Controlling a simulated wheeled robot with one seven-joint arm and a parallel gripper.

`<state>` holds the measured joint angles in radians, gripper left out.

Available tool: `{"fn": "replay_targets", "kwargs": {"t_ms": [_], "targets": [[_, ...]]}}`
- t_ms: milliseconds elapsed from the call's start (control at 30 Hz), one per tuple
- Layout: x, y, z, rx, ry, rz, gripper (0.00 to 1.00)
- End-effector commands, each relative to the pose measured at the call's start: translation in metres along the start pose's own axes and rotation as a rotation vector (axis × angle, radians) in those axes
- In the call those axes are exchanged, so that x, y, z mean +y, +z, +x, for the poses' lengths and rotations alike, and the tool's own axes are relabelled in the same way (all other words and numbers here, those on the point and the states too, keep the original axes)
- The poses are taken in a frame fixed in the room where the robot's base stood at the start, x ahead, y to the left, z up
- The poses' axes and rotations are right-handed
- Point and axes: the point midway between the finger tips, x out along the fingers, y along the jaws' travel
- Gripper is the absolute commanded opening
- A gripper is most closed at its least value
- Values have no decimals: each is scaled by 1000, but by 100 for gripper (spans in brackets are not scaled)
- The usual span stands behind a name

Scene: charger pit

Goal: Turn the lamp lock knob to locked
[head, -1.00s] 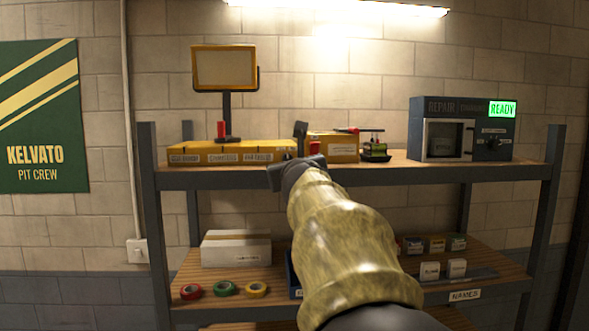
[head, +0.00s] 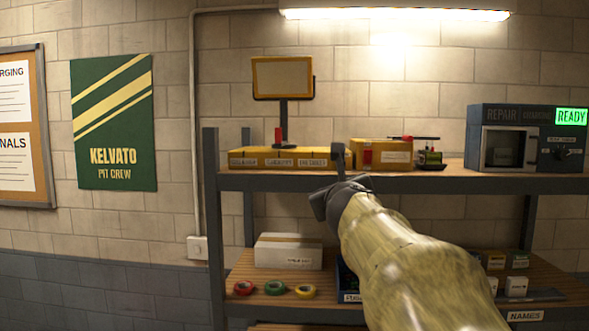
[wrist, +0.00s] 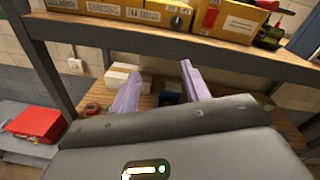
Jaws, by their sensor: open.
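The lamp (head: 283,77) has a square yellow-framed panel on a dark post, standing on the top shelf. A red part (head: 277,136) sits low on its post. Below is a long yellow box (head: 262,160) with white labels; it also shows in the wrist view (wrist: 110,12). A small dark round knob (wrist: 176,20) is on that box's right front in the wrist view. I cannot tell which part is the lamp lock knob, nor its setting. My gripper (head: 340,180) is in front of the top shelf's edge. In the wrist view its two pale fingers (wrist: 158,85) are apart and empty.
A second yellow box (head: 380,154) and a grey repair unit (head: 515,110) with a green READY sign stand to the right on the top shelf (head: 420,183). Below are a white box (head: 289,251) and tape rolls. A red case (wrist: 35,120) lies at the wrist view's left.

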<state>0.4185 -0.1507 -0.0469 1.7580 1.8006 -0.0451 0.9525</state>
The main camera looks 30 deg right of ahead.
Motion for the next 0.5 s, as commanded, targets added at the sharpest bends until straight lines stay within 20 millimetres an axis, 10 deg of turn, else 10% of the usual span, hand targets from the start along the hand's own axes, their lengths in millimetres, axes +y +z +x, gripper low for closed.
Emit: {"fn": "replay_targets", "kwargs": {"t_ms": [267, 500], "targets": [[127, -92, 1, 42, 339, -711, 47], [230, -194, -44, -69, 742, -1373, 47]]}}
